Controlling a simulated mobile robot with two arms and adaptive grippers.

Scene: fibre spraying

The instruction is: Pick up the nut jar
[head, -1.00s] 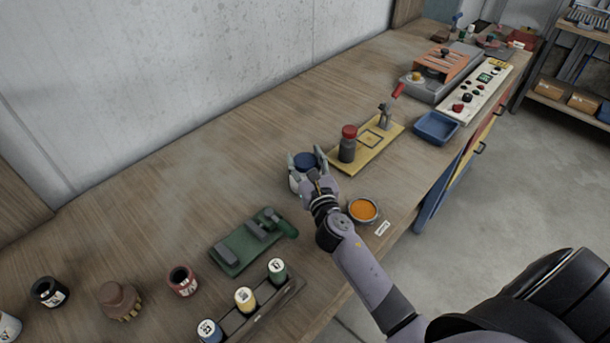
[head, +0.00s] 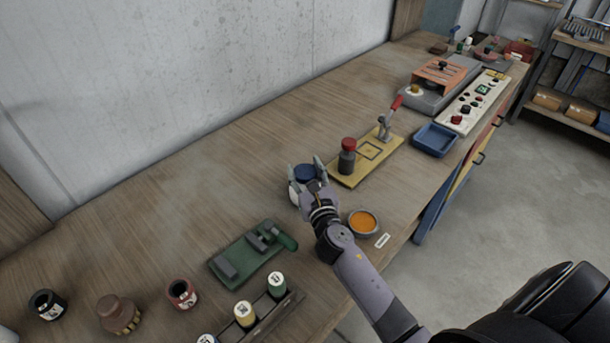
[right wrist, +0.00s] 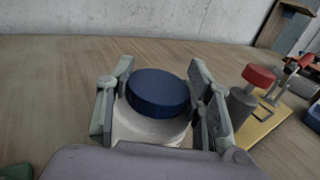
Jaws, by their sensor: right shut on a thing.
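A white jar with a dark blue lid, which I take to be the nut jar (head: 304,173), is upright at the middle of the workbench. In the right wrist view its blue lid (right wrist: 158,92) and white body show between the fingers. My right gripper (head: 307,174) is shut on the jar, one finger on each side; it also shows in the right wrist view (right wrist: 160,95). Whether the jar's base touches the bench is hidden by the gripper. My left gripper is not in view.
A round dish of orange stuff (head: 362,222) is near the front edge. A green fixture (head: 240,262) and several jars are at left. Bench behind is clear.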

